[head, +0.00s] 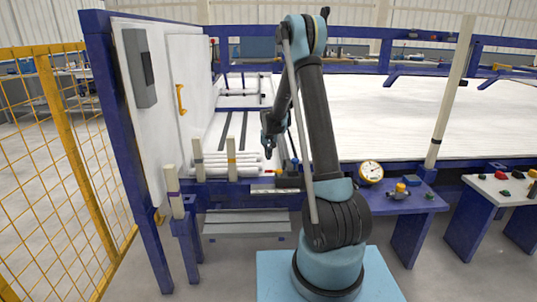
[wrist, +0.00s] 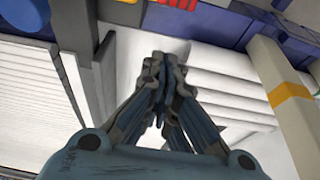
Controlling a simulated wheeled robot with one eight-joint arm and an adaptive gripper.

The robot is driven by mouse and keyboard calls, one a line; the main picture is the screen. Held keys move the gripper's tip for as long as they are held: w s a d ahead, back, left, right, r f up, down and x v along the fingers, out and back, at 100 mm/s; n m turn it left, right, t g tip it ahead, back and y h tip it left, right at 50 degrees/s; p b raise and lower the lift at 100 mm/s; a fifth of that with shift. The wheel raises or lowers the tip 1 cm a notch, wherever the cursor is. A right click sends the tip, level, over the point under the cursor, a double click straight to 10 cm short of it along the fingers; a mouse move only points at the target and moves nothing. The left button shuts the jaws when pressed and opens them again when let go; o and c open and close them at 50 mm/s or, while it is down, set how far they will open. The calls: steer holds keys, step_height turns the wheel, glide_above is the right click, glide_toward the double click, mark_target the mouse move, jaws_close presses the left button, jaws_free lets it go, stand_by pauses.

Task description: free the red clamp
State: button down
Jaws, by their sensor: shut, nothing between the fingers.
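A small red part (wrist: 184,3), possibly the red clamp, shows at the top edge of the wrist view, mostly cut off. A yellow part is beside it. In the head view a tiny red spot (head: 269,171) shows at the front edge of the rack, too small to tell its shape or how it is held. My gripper (head: 268,153) points down above the rack, a little above that red spot. In the wrist view my gripper (wrist: 163,62) is shut, its fingertips together and empty, apart from the red part.
White pipes (head: 230,162) lie stacked left of my gripper, behind upright posts with coloured bands (head: 231,158). A round gauge (head: 370,172) stands on a blue table to the right. A white cabinet with a yellow handle (head: 181,99) stands at the left.

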mark_target(274, 171)
steer(key=shift+s+f, duration=0.35)
steer(key=shift+f, duration=0.55)
steer(key=shift+s+f, duration=0.4)
steer(key=shift+f, duration=0.55)
steer(key=shift+s+f, duration=0.35)
steer(key=shift+f, duration=0.55)
steer(key=shift+a, duration=0.2)
